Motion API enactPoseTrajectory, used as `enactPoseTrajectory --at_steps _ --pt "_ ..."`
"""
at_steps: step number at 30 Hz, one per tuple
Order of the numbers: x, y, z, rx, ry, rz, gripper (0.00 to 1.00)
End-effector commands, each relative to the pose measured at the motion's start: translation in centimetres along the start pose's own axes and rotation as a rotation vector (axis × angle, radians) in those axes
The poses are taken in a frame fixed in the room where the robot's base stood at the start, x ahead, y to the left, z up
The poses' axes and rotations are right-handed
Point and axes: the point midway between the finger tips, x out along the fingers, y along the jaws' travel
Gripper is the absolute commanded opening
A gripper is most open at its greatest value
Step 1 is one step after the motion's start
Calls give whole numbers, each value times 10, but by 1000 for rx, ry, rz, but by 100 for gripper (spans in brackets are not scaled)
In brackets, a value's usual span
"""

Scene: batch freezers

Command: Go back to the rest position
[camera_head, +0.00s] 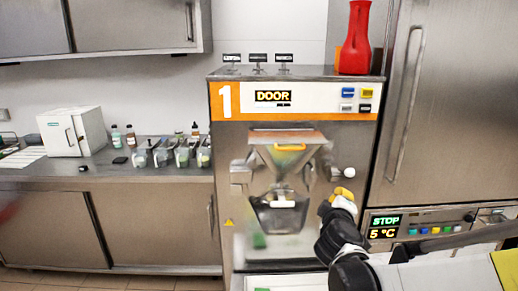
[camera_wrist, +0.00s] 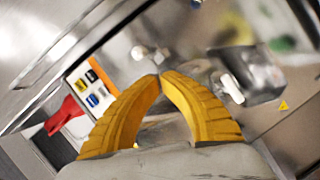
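My gripper (camera_head: 343,193) is in front of the right side of the batch freezer (camera_head: 225,145), the machine marked 1 with DOOR on its display. A white round knob (camera_head: 349,172) shows just above the gripper. In the wrist view, the two yellow fingers (camera_wrist: 160,76) curve together and their tips meet, with nothing seen between them. The wrist view is tilted. It shows the freezer's colored buttons (camera_wrist: 93,95) at left and its blurred front at right. Contact between gripper and machine cannot be told.
A tall steel cabinet (camera_head: 457,105) with a long handle stands at right, above a panel (camera_head: 385,227) reading STOP and 5 °C. A red container (camera_head: 354,40) stands on the freezer. At left, a counter (camera_head: 110,170) holds a white box (camera_head: 73,131), bottles and several small tubs (camera_head: 162,155).

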Motion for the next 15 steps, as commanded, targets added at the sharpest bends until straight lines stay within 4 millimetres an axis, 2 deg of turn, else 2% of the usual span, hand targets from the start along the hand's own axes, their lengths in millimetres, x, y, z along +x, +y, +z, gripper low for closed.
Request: enactPoseTrajectory --at_steps 1,2,5,9,15 --pt "-19 6 14 78 -46 -35 0" --pt "-29 8 22 127 -74 -59 0" --pt "-67 4 47 286 -167 -148 0" --pt "-128 -17 75 499 -288 -294 0" --pt "-216 -63 94 749 -423 -512 0"
